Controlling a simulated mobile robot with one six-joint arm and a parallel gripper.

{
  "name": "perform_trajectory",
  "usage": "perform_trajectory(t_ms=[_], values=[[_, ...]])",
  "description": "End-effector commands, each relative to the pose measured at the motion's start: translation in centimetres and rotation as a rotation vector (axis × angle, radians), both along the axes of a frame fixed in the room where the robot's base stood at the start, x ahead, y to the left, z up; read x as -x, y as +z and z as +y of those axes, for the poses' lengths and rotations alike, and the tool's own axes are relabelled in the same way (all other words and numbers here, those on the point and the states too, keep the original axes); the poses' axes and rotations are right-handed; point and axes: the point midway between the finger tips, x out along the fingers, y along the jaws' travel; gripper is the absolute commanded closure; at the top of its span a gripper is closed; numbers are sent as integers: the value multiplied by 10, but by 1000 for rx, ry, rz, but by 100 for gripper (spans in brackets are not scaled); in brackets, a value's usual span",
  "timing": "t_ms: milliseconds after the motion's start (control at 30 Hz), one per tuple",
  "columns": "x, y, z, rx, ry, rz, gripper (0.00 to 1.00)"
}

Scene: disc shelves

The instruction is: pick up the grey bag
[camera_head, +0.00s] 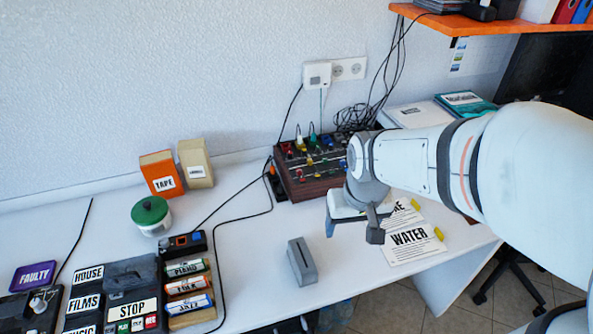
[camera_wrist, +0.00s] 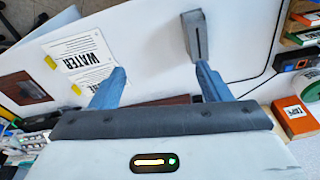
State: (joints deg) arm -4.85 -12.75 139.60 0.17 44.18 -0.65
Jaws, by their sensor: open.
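The grey bag (camera_head: 302,262) is a small, upright, block-like grey thing with a dark slit along its top. It stands on the white table, left of and nearer than my gripper (camera_head: 353,228). In the wrist view the bag (camera_wrist: 193,38) shows just beyond the tip of the right-hand finger. My gripper is open, with its two blue-grey fingers (camera_wrist: 160,76) spread apart and nothing between them. It hangs above the table, apart from the bag.
Papers marked WATER (camera_head: 411,238) lie right of my gripper. A control box with knobs (camera_head: 309,165) stands behind. Labelled cylinders (camera_head: 188,285) and a black cable (camera_head: 228,222) lie to the left. The table (camera_head: 262,285) around the bag is mostly clear; its front edge is close.

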Motion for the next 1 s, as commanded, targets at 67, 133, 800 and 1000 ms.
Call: perform_trajectory(t_ms=[67, 133, 800, 1000], values=[[-19, -19, 15, 3, 36, 39, 25], [-33, -37, 29, 6, 63, 60, 25], [-70, -164, 96, 31, 191, 157, 25], [-68, -184, 95, 31, 189, 157, 25]])
